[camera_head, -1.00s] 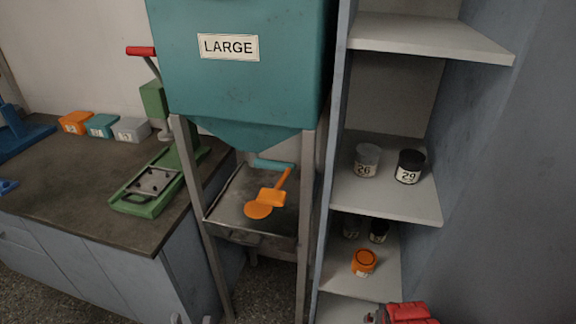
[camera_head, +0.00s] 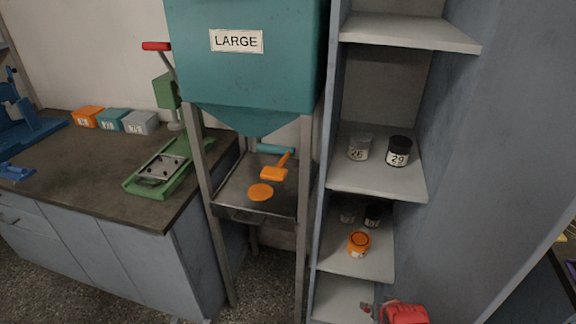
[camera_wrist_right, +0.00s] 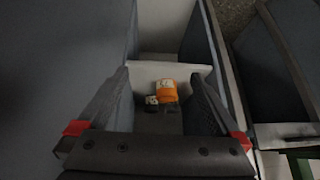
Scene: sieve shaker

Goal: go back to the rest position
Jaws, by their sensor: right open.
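My right gripper (camera_wrist_right: 158,76) is open and empty in the right wrist view, its two dark fingers spread apart with red parts at their bases. In the head view its red part (camera_head: 403,312) shows at the bottom edge, in front of the lower shelves. An orange-lidded jar (camera_head: 358,243) stands on a lower shelf, apart from the gripper. An orange and white jar (camera_wrist_right: 166,91) shows beyond and between the fingers in the wrist view. My left gripper is not clearly in view.
A shelf unit (camera_head: 375,183) holds jars 26 (camera_head: 359,148) and 29 (camera_head: 398,152). A teal hopper marked LARGE (camera_head: 250,75) stands on a metal frame with an orange scoop (camera_head: 275,172) below. The bench (camera_head: 75,165) is left; floor (camera_head: 265,285) shows between.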

